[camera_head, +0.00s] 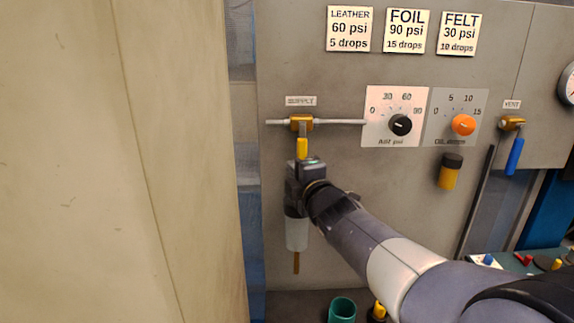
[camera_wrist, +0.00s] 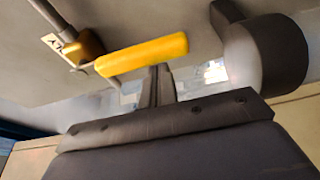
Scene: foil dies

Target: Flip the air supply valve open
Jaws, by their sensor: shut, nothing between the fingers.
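The air supply valve (camera_head: 301,122) is a brass body on a thin horizontal pipe, under a SUPPLY label. Its lever hangs straight down, across the pipe, and ends in a yellow grip (camera_head: 302,148). In the wrist view the yellow grip (camera_wrist: 143,55) lies across the upper middle, with the brass body (camera_wrist: 84,47) to its left. My gripper (camera_head: 305,164) is just below the yellow grip in the head view. In the wrist view its fingers (camera_wrist: 160,80) are together and empty, their tips close to the grip's edge. I cannot tell whether they touch it.
Right of the valve are a black pressure knob (camera_head: 400,125) and an orange drops knob (camera_head: 463,125). A vent valve with a blue lever (camera_head: 514,157) is at far right. A dark cylinder (camera_wrist: 270,55) stands close right of my fingers. A green cup (camera_head: 342,310) sits below.

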